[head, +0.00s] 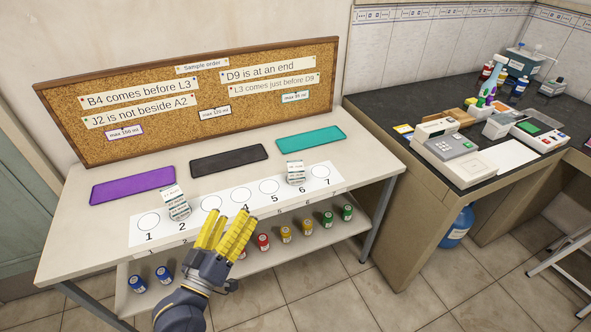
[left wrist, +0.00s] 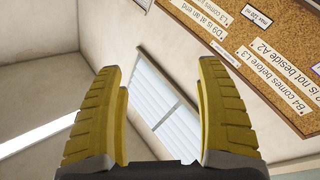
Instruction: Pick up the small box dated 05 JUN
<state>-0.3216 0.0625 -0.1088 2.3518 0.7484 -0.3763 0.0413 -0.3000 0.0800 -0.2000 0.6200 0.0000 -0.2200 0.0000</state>
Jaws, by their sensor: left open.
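No date reading 05 JUN is legible in either view, so I cannot tell which thing is that box. Small pale objects sit on the dark bench (head: 463,92) at the right, including a white box (head: 500,125) between two instruments. My left gripper (head: 231,213) is in front of the numbered strip on the white table, far to the left of the dark bench. Its yellow fingers are spread and empty; they also show apart in the left wrist view (left wrist: 155,70), against the wall and board. My right gripper is not in view.
A white table (head: 80,225) carries purple (head: 133,185), black (head: 229,161) and teal (head: 310,141) trays and labelled containers at 2 (head: 179,207) and 6 (head: 295,173). A corkboard (head: 205,95) stands behind. Coloured-cap bottles (head: 285,234) stand on the lower shelf.

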